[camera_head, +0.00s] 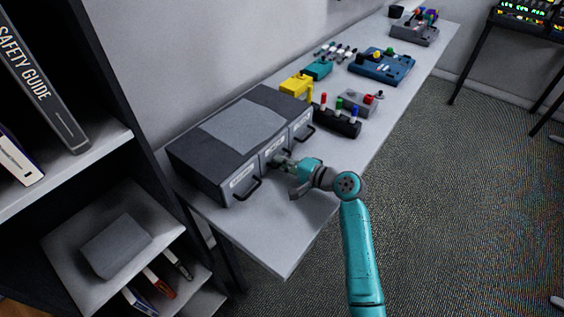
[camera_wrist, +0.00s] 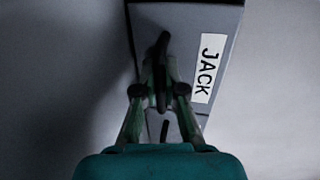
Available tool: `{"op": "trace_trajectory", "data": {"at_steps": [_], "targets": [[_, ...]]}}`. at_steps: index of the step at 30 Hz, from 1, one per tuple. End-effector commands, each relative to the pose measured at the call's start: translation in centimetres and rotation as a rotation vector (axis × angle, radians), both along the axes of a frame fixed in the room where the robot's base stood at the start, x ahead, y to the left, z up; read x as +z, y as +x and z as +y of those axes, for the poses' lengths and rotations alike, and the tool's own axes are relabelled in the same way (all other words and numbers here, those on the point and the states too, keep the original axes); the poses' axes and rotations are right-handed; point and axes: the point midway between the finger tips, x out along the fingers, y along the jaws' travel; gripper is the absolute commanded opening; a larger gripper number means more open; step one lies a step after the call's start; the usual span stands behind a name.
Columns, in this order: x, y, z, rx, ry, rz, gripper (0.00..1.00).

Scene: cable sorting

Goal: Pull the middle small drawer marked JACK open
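The grey drawer box (camera_head: 190,152) sits at the near end of the bench, with three small drawers side by side on its front. The middle drawer (camera_head: 272,148) is partly hidden behind my gripper (camera_head: 284,163). In the wrist view the JACK label (camera_wrist: 207,68) is on the drawer front, right of an upright-looking black handle (camera_wrist: 163,44). My gripper (camera_wrist: 160,75) has its two fingers closed in on either side of this handle, apparently touching it. The gap between drawer and box is hidden, so I cannot tell how far it is out.
The left-hand drawer's black handle (camera_head: 248,190) and the right-hand drawer's handle (camera_head: 304,134) stick out beside my gripper. A black rack with coloured pegs (camera_head: 337,121) and a yellow device (camera_head: 296,86) stand beyond. A dark shelf (camera_head: 88,150) is at the left. The bench front corner is bare.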

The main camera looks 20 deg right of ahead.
Motion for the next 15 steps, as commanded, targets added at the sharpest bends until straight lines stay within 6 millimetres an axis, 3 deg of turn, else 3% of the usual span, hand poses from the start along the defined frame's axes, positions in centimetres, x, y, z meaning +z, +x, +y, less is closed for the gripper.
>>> {"op": "trace_trajectory", "data": {"at_steps": [8,15], "targets": [[-0.1,-0.9,-0.8,-0.001,0.001,0.002,0.00],[-0.1,-5.9,-4.6,-0.007,0.000,0.003,0.00]]}}
